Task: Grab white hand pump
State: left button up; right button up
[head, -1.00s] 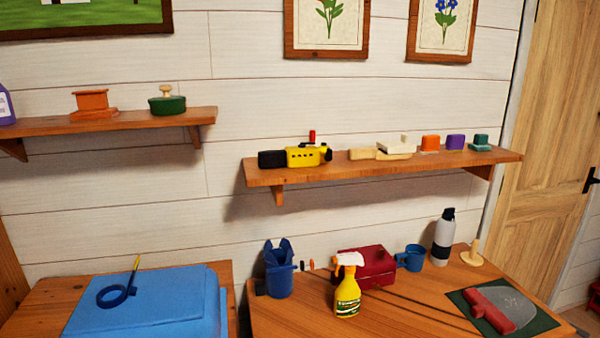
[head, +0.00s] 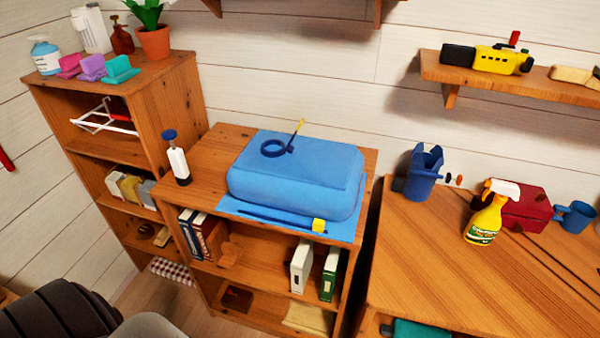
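A white hand pump (head: 179,163) with a dark blue top and a dark base stands upright on the left end of the middle wooden cabinet's top (head: 212,160). It is left of a large blue block (head: 295,195) and apart from it. I take it for the task's pump by its shape. Neither of my grippers is in view.
A taller wooden shelf unit (head: 165,110) with bottles and a potted plant (head: 153,40) stands close on the left. A wooden table (head: 440,265) with a yellow spray bottle (head: 485,222) is on the right. A wall shelf (head: 500,83) hangs above it.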

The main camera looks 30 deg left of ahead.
aim_at(179, 164)
jog(key=u, duration=1.8)
